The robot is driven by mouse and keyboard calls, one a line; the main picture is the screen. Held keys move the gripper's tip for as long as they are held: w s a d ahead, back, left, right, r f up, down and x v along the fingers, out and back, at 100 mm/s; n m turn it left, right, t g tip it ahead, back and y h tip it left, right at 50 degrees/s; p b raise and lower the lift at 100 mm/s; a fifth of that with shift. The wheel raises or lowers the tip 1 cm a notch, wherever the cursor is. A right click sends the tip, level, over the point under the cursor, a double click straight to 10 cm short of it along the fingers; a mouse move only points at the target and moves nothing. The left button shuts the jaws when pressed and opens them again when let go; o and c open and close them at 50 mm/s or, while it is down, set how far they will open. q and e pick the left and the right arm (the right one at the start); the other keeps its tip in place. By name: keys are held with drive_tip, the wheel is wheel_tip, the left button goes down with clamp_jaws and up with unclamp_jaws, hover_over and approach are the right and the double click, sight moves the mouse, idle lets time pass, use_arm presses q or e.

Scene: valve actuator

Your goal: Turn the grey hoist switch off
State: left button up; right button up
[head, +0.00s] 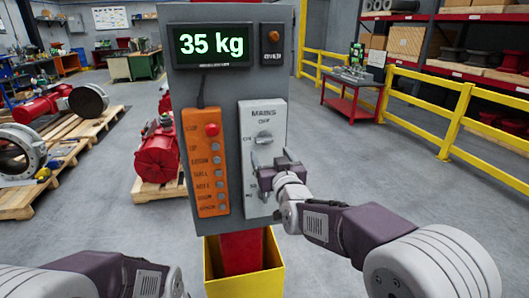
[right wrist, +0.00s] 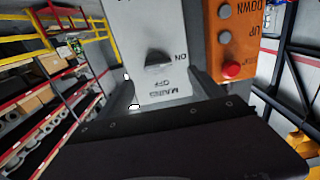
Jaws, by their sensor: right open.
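The grey switch box (head: 280,120), labelled MAINS with OFF at the top and ON at the left, is mounted on the right side of a dark panel. Its grey rotary knob (head: 264,138) appears to lie sideways, towards ON. My right gripper (head: 270,157) is open in front of the box, just below the knob. In the right wrist view, upside down, the knob (right wrist: 158,62) shows between the open fingers, and nothing is held. Whether a finger touches the box I cannot tell. My left arm enters at the lower left, with its gripper out of view.
An orange control box (head: 204,165) with a red button is close on the left of the switch. A display (head: 213,46) reading 35 kg is above. A yellow bin (head: 212,275) surrounds the red post below. Yellow railings (head: 462,115) stand at the right, beyond open floor.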

sight(265, 141)
drive_tip(key=p+x, duration=0.3)
drive_tip(key=x, duration=0.5)
drive_tip(key=shift+w+d+r, duration=0.1)
drive_tip(key=shift+w, duration=0.15)
drive_tip(key=shift+w+p, duration=0.25)
drive_tip(key=shift+p, duration=0.05)
drive_tip(key=c, duration=1.4)
